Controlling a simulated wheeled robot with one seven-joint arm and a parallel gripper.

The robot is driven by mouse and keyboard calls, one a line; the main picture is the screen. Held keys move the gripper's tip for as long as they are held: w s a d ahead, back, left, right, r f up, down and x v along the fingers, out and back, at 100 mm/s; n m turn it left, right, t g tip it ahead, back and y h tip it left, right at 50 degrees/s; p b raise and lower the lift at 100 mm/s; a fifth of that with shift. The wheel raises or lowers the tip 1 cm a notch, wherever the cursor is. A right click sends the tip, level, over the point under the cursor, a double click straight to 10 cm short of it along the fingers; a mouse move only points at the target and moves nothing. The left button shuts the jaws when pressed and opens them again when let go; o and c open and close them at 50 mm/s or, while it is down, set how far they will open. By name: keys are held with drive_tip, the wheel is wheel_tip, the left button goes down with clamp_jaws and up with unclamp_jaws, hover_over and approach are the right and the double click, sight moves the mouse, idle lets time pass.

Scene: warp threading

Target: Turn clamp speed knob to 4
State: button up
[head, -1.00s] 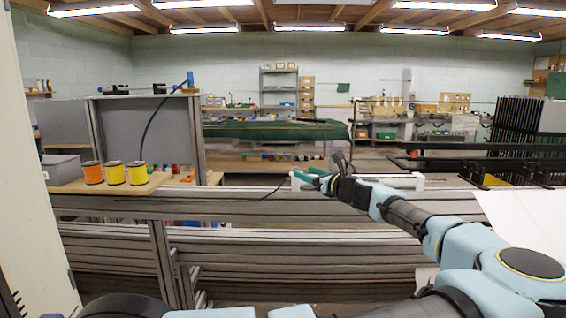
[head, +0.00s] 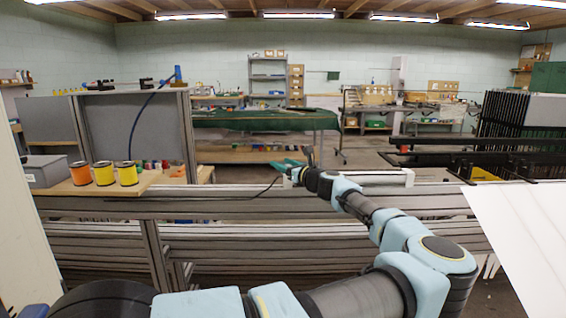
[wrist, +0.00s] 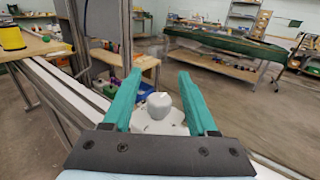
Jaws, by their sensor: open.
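In the wrist view a rounded white knob (wrist: 160,105) stands on a pale mount (wrist: 158,124) on the frame's rail. My gripper (wrist: 160,76) has two green fingers, open, one on each side of the knob with gaps between. The knob is not gripped. A small dark mark shows near its top, but no numbers can be read. In the head view my gripper (head: 287,164) is at the left end of the white bar-like unit (head: 375,177) on the rail; the knob cannot be made out there.
Orange and yellow spools (head: 103,173) stand on a wooden shelf (head: 75,189) at the left. A grey panel (head: 130,125) rises behind them. The long metal rail (head: 240,207) runs across in front of me. A green-covered table (head: 265,120) stands farther back.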

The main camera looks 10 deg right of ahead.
clamp_jaws()
idle(0.5)
